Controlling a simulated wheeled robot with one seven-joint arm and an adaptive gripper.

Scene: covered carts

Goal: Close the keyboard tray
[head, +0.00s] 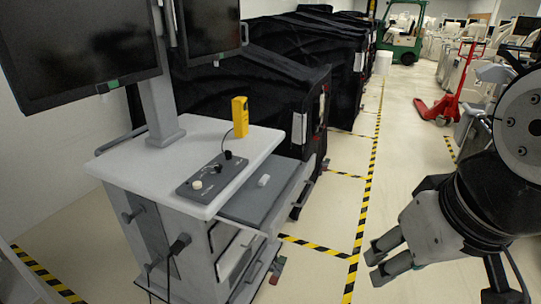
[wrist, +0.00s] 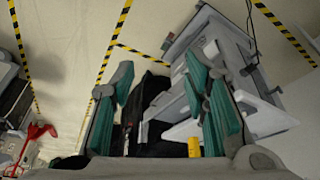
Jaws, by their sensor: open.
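The grey keyboard tray (head: 262,192) sticks out from the right side of the light grey cart (head: 190,135), just below its top. A small white object (head: 264,181) lies on the tray. My gripper (head: 376,262) is open and empty, to the right of the tray and apart from it, above the floor. In the wrist view, the two teal-padded fingers of my gripper (wrist: 160,75) are spread wide. The cart (wrist: 262,115) shows there beyond the right finger, which hides part of it.
A control box (head: 212,174) and a yellow device (head: 240,117) are on the cart top, below two monitors (head: 85,45). Black covered carts (head: 250,85) stand behind. A red pallet jack (head: 440,106) is farther right. The taped floor between cart and gripper is clear.

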